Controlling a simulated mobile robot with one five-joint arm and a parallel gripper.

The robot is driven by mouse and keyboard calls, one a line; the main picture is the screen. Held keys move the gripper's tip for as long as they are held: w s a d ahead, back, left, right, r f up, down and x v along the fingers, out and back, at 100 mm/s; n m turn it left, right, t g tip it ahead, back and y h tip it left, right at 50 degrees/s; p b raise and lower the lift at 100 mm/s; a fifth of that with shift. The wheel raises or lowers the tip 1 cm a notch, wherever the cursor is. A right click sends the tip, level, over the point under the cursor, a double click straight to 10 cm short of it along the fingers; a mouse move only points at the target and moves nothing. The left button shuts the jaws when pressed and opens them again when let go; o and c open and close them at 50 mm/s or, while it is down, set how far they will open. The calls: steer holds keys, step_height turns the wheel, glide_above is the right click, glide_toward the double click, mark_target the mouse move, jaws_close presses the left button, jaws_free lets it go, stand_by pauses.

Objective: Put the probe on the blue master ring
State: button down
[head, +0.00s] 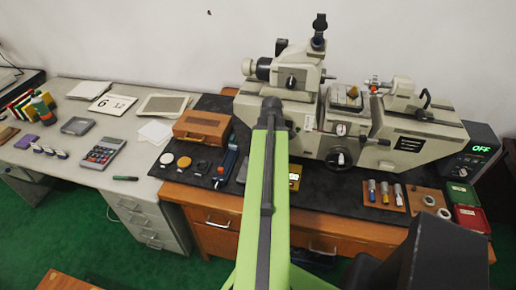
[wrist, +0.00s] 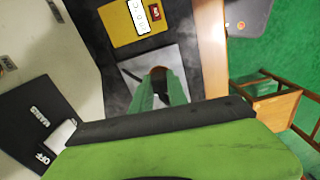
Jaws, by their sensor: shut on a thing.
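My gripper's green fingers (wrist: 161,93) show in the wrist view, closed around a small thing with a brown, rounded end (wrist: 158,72). Most of that thing is hidden, and I cannot tell for sure that it is the probe. The fingers are over a pale grey plate (wrist: 175,58) on the dark mat. In the head view my arm hides the gripper. Two small rings sit on a brown board at the right, one at the back (head: 429,201) and one in front (head: 444,213). I cannot make out a blue colour on either ring.
A large beige measuring machine (head: 425,125) fills the back right of the black mat (head: 330,192). A yellow block (head: 295,172) is right of my arm. Banded cylinders (head: 384,190) stand on a board. A wooden box (head: 202,127) and a blue tool (head: 227,163) are left.

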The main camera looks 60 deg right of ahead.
steer(key=w+d, duration=0.1)
steer(key=w, duration=0.4)
steer(key=shift+n, duration=0.4)
steer(key=f+b, duration=0.6)
steer(key=shift+w+a, duration=0.1)
steer(key=shift+w, duration=0.15)
steer(key=shift+f+b, duration=0.35)
steer(key=shift+b, duration=0.2)
stand_by(0.6)
steer(key=c, duration=1.2)
jaws_free()
step_height(320, 180, up, 9)
steer(key=p, duration=0.8)
steer(key=shift+f+p, duration=0.2)
steer(key=shift+p, duration=0.1)
